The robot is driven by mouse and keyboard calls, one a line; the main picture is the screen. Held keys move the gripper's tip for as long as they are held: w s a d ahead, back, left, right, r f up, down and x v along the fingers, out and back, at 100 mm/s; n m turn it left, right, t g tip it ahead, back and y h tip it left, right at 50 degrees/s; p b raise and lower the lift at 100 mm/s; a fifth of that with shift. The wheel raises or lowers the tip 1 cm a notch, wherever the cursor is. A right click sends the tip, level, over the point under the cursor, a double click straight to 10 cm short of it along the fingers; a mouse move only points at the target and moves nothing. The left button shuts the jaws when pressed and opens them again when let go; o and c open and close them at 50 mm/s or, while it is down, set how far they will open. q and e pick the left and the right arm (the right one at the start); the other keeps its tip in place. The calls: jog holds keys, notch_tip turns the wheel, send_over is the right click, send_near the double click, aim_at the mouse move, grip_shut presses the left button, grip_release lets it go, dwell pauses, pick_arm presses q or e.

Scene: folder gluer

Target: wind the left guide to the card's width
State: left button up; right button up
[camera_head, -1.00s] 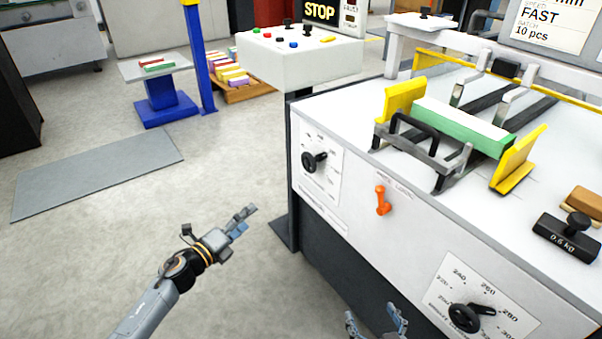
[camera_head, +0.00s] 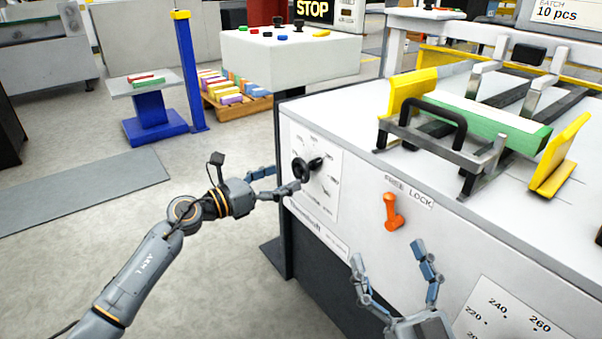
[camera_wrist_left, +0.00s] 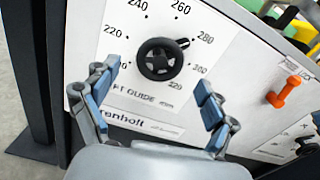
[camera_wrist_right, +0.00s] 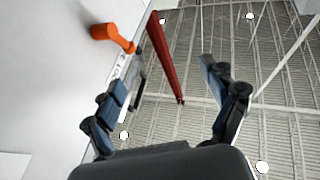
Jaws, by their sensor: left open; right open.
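The left guide's dial has a black hand knob (camera_head: 305,169), seen in the left wrist view (camera_wrist_left: 160,58) with its pointer towards 280. My left gripper (camera_head: 279,181) is open in front of it. In the left wrist view its fingers (camera_wrist_left: 156,95) stand apart, left and right below the knob, not closed on it. The white-topped green card stack (camera_head: 490,115) lies between a left yellow plate (camera_head: 408,93) and a right yellow plate (camera_head: 561,155). An orange lock lever (camera_head: 392,211) is on the front panel. My right gripper (camera_head: 390,258) is open and empty below it.
A second dial plate (camera_head: 510,318) is partly in view at lower right. A black handle (camera_head: 425,122) stands on the machine top. A control box with buttons (camera_head: 290,48) stands behind the machine's left corner. The floor at left is clear around a grey mat (camera_head: 90,185).

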aim_at(298, 172)
pick_arm(q)
jog(key=b+x, duration=0.1)
jog(key=x, duration=0.3)
jog(key=shift+w+d, duration=0.15)
jog(key=shift+d, duration=0.05)
jog(key=shift+w+d, duration=0.4)
jog(key=shift+d, duration=0.15)
pick_arm(e)
jog(key=s+r+t, duration=0.2)
jog(key=r, duration=0.1)
jog(key=s+r+t, duration=0.1)
jog(key=shift+d+r+t+y, duration=0.1)
jog(key=shift+r+t+y, duration=0.2)
jog(key=shift+y, duration=0.1)
pick_arm(q)
jog(key=c, duration=1.2)
